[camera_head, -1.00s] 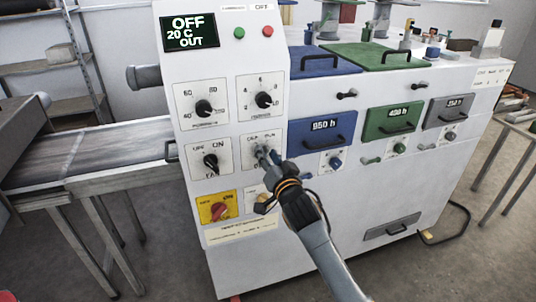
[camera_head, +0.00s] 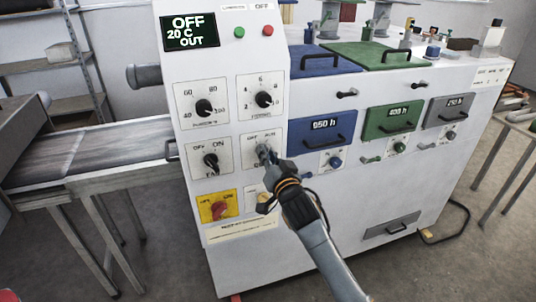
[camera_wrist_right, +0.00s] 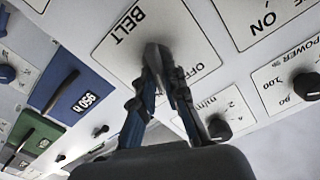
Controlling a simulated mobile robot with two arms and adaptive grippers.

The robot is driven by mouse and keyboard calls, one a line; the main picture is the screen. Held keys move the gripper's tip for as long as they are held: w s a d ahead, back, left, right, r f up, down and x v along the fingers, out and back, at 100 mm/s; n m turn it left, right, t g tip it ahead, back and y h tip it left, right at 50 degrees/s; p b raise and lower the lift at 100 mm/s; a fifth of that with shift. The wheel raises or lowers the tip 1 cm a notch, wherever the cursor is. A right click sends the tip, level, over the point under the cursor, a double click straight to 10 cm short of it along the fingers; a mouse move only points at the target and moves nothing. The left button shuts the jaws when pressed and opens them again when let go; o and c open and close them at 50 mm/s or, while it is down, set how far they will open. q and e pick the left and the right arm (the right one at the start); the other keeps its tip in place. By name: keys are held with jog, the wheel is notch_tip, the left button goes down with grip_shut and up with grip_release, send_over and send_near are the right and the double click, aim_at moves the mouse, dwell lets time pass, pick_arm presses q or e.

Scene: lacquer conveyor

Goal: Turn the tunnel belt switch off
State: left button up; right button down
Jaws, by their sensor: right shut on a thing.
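The belt switch plate (camera_head: 250,162) is on the front of the white machine, lower right of the dial panel. My left gripper is not in view.
An OFF/ON knob (camera_head: 211,160) sits left of the switch. Two numbered dials (camera_head: 204,107) (camera_head: 264,99) are above. A red knob on yellow (camera_head: 219,208) is below left. The display (camera_head: 189,32) reads "OFF 20 C OUT". A conveyor (camera_head: 95,155) extends left.

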jog(key=n, duration=0.3)
jog(key=n+p, duration=0.1)
jog(key=n, duration=0.6)
jog(key=shift+s+a+n+p, duration=0.15)
jog(key=shift+a+n+p, duration=0.15)
jog(key=shift+a, duration=0.1)
dwell(0.4)
jog(key=c, duration=1.4)
grip_release()
jog(key=v, duration=1.2)
